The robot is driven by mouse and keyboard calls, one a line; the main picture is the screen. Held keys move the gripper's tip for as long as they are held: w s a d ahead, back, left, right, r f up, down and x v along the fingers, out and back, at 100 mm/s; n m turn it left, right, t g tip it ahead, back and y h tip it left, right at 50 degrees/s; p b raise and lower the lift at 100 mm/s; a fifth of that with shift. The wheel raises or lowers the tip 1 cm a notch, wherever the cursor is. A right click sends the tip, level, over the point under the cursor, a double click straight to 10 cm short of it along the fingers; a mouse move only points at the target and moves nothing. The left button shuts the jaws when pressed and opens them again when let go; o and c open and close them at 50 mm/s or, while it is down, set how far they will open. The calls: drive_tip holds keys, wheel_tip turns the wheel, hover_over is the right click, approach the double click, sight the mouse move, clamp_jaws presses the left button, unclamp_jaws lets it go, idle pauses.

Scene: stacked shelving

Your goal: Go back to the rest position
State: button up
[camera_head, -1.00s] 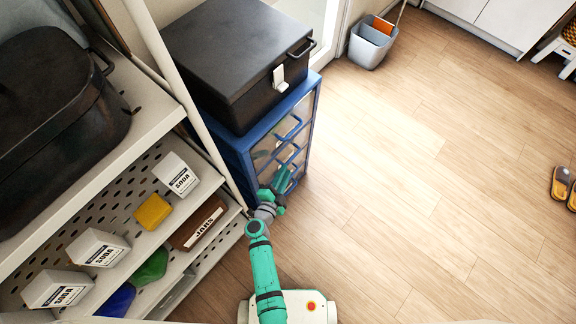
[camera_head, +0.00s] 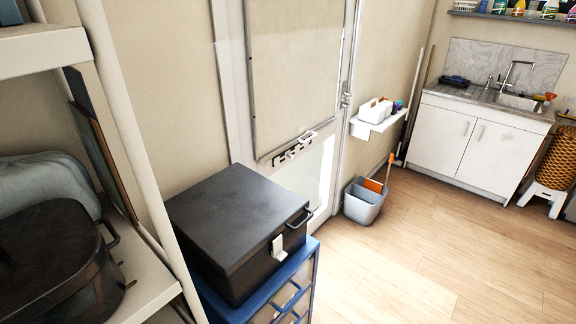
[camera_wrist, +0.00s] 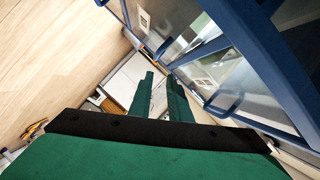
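My gripper (camera_wrist: 160,75) shows in the wrist view with its two green fingers apart and nothing between them. It is beside the blue drawer unit (camera_wrist: 260,60), whose frame, handles and clear drawer fronts fill the right of that view. I cannot tell whether it touches the unit. In the head view only the top part of the blue drawer unit (camera_head: 300,275) shows at the bottom, and my arm is out of that view.
A black box (camera_head: 235,220) with a latch sits on the drawer unit. A shelf (camera_head: 150,285) holding a dark pot (camera_head: 55,265) stands at left. A grey bucket (camera_head: 362,205) stands by the door. The wood floor (camera_head: 430,250) at right is clear.

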drive_tip(key=s+d+r+n+y, duration=0.2)
drive_tip(key=s+r+n+y, duration=0.3)
drive_tip(key=s+r+n, duration=0.9)
drive_tip(key=s+r, duration=1.2)
drive_tip(key=s, duration=0.2)
drive_tip(key=shift+d+n, duration=0.15)
drive_tip(key=shift+n, duration=0.25)
